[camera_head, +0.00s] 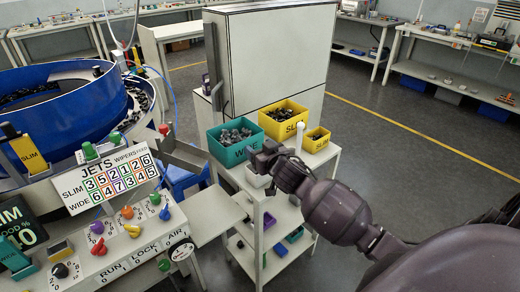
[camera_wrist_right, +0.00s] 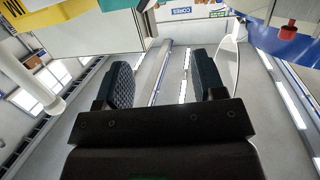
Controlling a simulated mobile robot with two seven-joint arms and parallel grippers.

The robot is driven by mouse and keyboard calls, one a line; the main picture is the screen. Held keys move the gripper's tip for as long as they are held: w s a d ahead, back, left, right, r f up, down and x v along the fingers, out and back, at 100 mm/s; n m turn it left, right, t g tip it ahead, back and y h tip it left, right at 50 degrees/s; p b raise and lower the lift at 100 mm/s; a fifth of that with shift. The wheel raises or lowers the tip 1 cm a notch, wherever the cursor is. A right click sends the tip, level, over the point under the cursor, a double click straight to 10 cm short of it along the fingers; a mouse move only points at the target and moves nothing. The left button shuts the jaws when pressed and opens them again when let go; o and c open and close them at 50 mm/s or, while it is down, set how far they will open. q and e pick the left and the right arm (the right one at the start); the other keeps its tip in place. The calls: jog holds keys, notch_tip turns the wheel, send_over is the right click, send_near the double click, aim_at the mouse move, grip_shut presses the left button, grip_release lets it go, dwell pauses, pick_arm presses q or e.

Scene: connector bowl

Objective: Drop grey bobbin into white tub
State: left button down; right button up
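I cannot make out a grey bobbin in either view. My left gripper is not in view.
A teal WIDE bin (camera_head: 232,152) and a yellow SLIM bin (camera_head: 284,130), both with dark parts, stand behind the gripper. A small yellow bin (camera_head: 317,142) and a white post (camera_head: 299,137) are close by. A control panel (camera_head: 135,240) is at left.

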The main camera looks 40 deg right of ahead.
jog(key=shift+o, duration=0.5)
jog(key=v, duration=1)
jog(key=shift+s+p, duration=0.4)
jog(key=shift+p, duration=0.05)
